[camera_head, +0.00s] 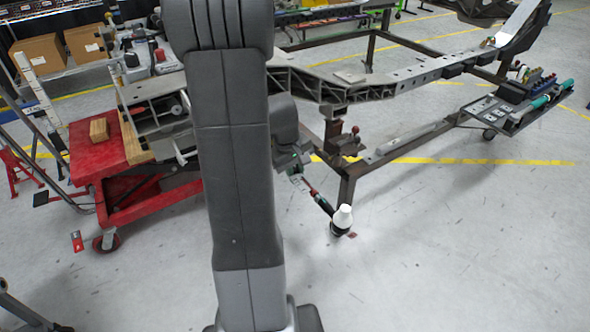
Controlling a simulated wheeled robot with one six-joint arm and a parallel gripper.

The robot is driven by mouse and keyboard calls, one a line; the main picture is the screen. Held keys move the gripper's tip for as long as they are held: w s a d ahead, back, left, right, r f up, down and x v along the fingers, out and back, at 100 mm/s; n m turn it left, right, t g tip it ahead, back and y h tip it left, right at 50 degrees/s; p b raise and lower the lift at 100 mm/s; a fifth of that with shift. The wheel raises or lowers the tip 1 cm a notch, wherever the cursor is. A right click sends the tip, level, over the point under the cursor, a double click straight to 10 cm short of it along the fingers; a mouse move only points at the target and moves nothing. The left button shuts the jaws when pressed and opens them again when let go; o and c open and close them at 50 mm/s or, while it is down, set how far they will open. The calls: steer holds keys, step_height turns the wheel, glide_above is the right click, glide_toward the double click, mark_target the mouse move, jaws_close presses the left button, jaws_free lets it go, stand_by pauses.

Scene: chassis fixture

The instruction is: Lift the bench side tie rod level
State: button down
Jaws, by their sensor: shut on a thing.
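My gripper (298,174) shows just right of my large grey arm, which hides part of the scene. It is small in view, and its jaws are shut on a slim dark rod with red and green parts, which I take to be the tie rod (320,200). The rod slants down to the right from the jaws. Its lower end meets or overlaps a white-topped, black-bodied piece (342,218) near the frame's leg; I cannot tell whether they are joined. The rod is tilted, not level.
A grey chassis frame (430,75) rests on a dark steel fixture (346,190). A red lift cart (95,160) stands at left. A tool tray (515,110) with green-handled tools is at right. The front floor is mostly clear; a small red piece (77,241) lies at left.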

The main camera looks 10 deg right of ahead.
steer(key=shift+w+r+p, duration=0.2)
steer(key=shift+r+p, duration=0.35)
steer(key=shift+r, duration=0.45)
steer(key=c, duration=1.5)
jaws_free()
steer(key=shift+o, duration=0.2)
steer(key=shift+s+f+g, duration=0.1)
steer(key=shift+s+g, duration=0.05)
steer(key=shift+g, duration=0.15)
step_height(320, 180, up, 14)
steer(key=a+p, duration=0.2)
steer(key=a, duration=0.1)
steer(key=shift+f+p, duration=0.2)
steer(key=shift+p, duration=0.2)
steer(key=shift+d+f, duration=0.1)
steer(key=d+f+b, duration=0.1)
steer(key=f, duration=0.3)
steer(key=f+b, duration=0.1)
steer(key=f, duration=0.4)
steer(key=d+f+b, duration=0.1)
steer(key=f, duration=0.3)
steer(key=shift+s+d+f, duration=0.1)
steer(key=shift+d+f, duration=0.25)
steer(key=shift+f+b, duration=0.35)
steer(key=shift+b, duration=0.15)
